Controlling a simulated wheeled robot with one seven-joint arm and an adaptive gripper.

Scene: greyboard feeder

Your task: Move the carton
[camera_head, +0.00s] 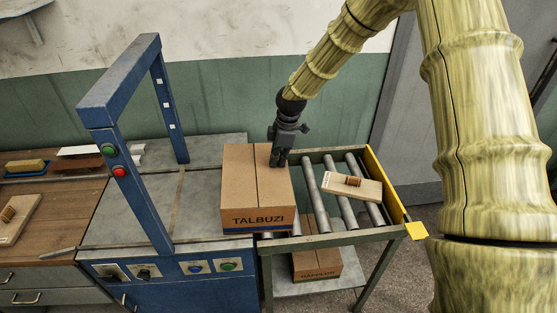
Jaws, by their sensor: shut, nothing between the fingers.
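The carton (258,189) is a closed brown box marked TALBUZI. It stands upright across the join between the blue machine's grey bed (130,213) and the roller table (333,236). My gripper (278,164) is shut and empty, pointing down at the carton's right upper side. It hides a small part of the carton's top and right edge. I cannot tell whether the fingers touch the carton.
A blue arch (126,160) with buttons spans the bed left of the carton. A board with a small roll (351,187) lies on the rollers, before a yellow end stop (388,190). A second carton (317,262) sits on the lower shelf. A wooden workbench (60,222) stands left.

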